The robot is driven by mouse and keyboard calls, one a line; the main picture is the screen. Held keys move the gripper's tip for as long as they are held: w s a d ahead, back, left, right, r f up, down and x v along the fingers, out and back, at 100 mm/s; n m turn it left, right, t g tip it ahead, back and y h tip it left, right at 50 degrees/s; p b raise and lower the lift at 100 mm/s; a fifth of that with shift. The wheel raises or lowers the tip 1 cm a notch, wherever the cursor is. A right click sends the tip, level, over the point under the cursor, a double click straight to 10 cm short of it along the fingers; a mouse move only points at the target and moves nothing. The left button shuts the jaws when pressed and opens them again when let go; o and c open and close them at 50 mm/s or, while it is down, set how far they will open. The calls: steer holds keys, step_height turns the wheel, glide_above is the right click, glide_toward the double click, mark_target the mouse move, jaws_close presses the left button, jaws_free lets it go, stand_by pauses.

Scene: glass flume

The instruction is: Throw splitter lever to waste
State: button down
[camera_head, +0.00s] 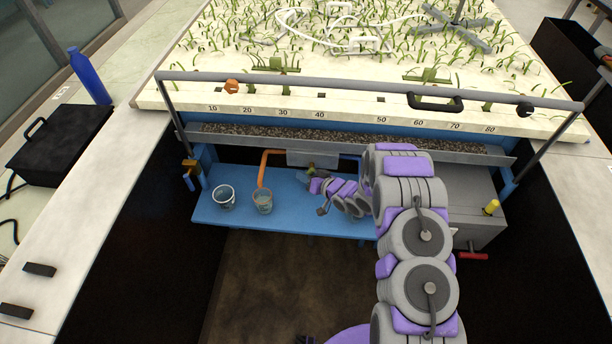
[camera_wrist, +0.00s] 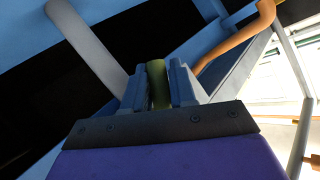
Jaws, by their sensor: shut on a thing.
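My gripper (camera_head: 313,180) is at the grey splitter box (camera_head: 299,158), under the gravel trough. In the wrist view its two jaws (camera_wrist: 169,88) are shut on an olive-green grip (camera_wrist: 157,80), which I take as the splitter lever. In the head view a small green piece (camera_head: 311,168) shows at my gripper's tip. No waste label is readable.
A blue shelf (camera_head: 240,228) lies below, with a bucket (camera_head: 224,197) left of the beaker. A rail (camera_head: 330,84) crosses above the trough (camera_head: 260,141).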

steer(key=h+p, duration=0.1)
steer(key=n+h+p, duration=0.1)
steer(key=shift+w+d+r+n+g+h+p, duration=0.1)
steer(key=shift+w+d+n+g+h+p, duration=0.1)
steer(key=shift+d+n+g+h+p, duration=0.15)
steer(key=shift+d+f+n+g+h, duration=0.15)
steer(key=shift+d+n+h, duration=0.1)
steer(key=shift+h, duration=0.35)
steer(key=shift+d+f+n+g+h, duration=0.1)
steer(key=shift+d+n+h, duration=0.1)
steer(key=shift+h, duration=0.35)
steer(key=c, duration=1)
jaws_free()
steer(key=shift+f, duration=0.1)
steer(key=shift+c, duration=0.2)
steer(key=shift+s, duration=0.1)
steer(key=p+v, duration=0.2)
steer(key=v, duration=1.5)
steer(key=shift+a+r, duration=0.2)
steer(key=shift+r, duration=0.05)
